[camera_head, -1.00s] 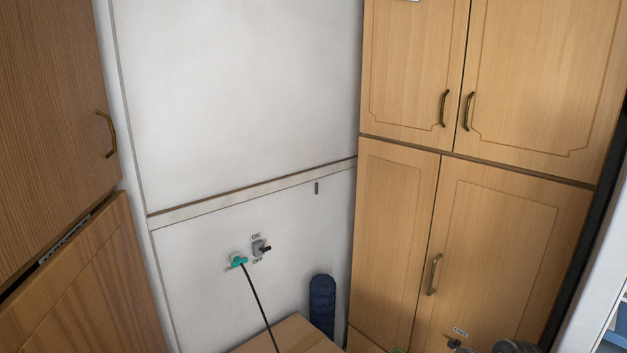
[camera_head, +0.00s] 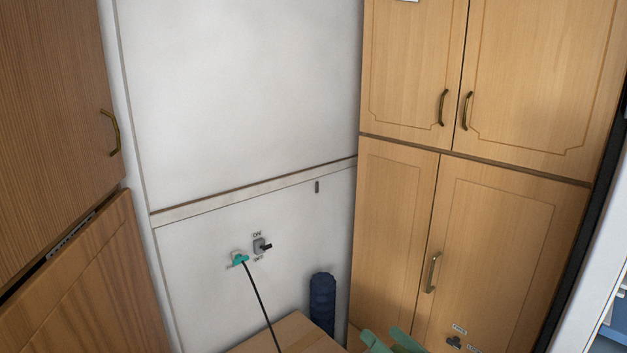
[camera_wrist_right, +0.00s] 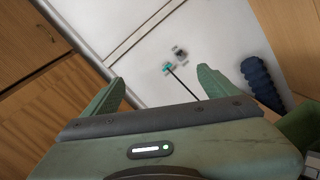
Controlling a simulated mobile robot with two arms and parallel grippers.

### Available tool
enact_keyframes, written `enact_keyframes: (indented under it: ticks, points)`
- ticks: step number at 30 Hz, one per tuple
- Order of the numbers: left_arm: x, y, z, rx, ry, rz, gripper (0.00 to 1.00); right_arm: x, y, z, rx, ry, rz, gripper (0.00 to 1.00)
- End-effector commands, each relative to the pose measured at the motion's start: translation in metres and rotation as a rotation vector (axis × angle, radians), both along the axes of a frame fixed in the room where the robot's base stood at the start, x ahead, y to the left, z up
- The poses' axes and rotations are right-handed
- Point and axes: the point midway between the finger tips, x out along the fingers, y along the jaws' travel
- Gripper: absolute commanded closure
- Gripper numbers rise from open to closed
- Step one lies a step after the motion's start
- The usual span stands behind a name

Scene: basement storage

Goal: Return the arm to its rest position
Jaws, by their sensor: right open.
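The plug also shows in the head view (camera_head: 240,258). My left gripper is in neither view.
A switch (camera_head: 262,246) is beside the plug. A dark blue rolled item (camera_head: 322,301) stands in the corner, behind a cardboard box (camera_head: 295,335). Wooden cabinets (camera_head: 395,230) rise on the right, and other wooden cabinets (camera_head: 60,120) on the left.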

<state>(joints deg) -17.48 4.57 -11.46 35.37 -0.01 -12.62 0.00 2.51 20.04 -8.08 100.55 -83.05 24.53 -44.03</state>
Motion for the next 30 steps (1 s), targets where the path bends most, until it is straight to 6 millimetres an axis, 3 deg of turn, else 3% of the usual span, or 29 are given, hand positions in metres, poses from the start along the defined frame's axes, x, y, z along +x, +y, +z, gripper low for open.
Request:
enact_keyframes:
  ticks: [3, 6, 8, 10, 13, 18, 21, 30]
  points:
    - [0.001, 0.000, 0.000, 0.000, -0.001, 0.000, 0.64, -0.010, -0.034, 0.029, 0.417, 0.071, -0.208, 0.11]
    - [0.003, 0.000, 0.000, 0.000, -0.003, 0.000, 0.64, -0.024, -0.073, 0.029, 0.761, 0.171, -0.389, 0.11]
    - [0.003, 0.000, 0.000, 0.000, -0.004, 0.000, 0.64, -0.037, -0.095, 0.018, 0.960, 0.246, -0.502, 0.11]
    - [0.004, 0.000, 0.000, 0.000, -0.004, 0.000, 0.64, -0.057, -0.116, -0.005, 1.183, 0.349, -0.638, 0.11]
    - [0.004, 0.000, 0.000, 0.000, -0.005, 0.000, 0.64, -0.096, -0.133, -0.048, 1.474, 0.521, -0.845, 0.11]
    - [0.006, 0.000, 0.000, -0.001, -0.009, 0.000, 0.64, -0.172, -0.122, -0.113, 1.808, 0.809, -1.174, 0.11]
    - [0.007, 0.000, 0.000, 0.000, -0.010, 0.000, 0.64, -0.209, -0.108, -0.134, 1.904, 0.937, -1.320, 0.11]
    - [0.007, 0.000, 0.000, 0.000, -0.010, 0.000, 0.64, -0.298, -0.066, -0.158, 2.011, 1.227, -1.652, 0.11]
